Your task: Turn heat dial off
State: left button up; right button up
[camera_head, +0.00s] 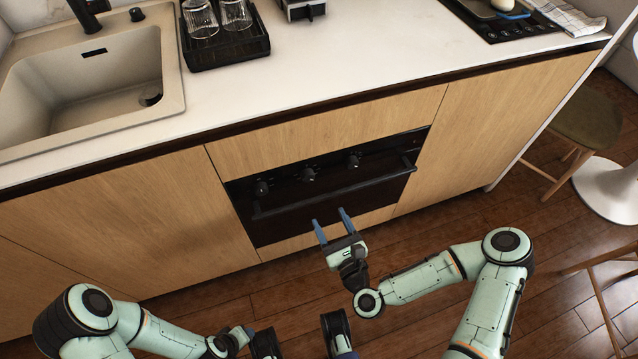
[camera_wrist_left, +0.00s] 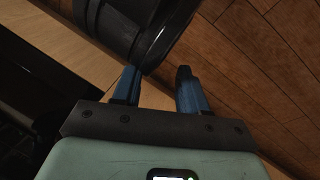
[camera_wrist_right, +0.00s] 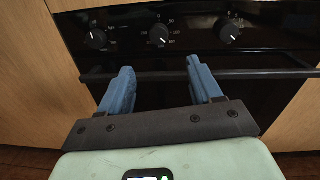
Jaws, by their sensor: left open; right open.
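The black oven (camera_head: 330,190) is built into the wooden cabinets and has three dark dials in a row: left (camera_head: 262,188), middle (camera_head: 308,174) and right (camera_head: 354,160). In the right wrist view the left dial (camera_wrist_right: 96,38), middle dial (camera_wrist_right: 158,35) and right dial (camera_wrist_right: 228,32) show white markings; the middle one has numbers around it. Which is the heat dial I cannot tell for certain. My right gripper (camera_head: 332,222) is open and empty, below the dials near the oven handle. My left gripper (camera_wrist_left: 160,85) is open and empty, low at the left, away from the oven.
The oven handle bar (camera_wrist_right: 200,75) runs across below the dials. Above is a white counter (camera_head: 330,70) with a sink (camera_head: 90,85), a black rack of glasses (camera_head: 225,45) and a cooktop (camera_head: 500,25). A stool (camera_head: 590,125) stands at right. The floor before the oven is clear.

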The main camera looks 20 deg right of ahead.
aim_at(309, 179)
pick_arm(q)
jog(key=shift+t+y, duration=0.3)
jog(key=shift+t, duration=0.1)
jog(key=w+a+f+b, duration=0.2)
jog(key=shift+w+f, duration=0.15)
jog(key=shift+w, duration=0.25)
pick_arm(e)
jog(key=w, duration=0.4)
jog(key=w+a, duration=0.1)
jog(key=w, duration=0.8)
jog(key=shift+w+a+r, duration=0.1)
jog(key=shift+a, duration=0.1)
jog(key=c, duration=1)
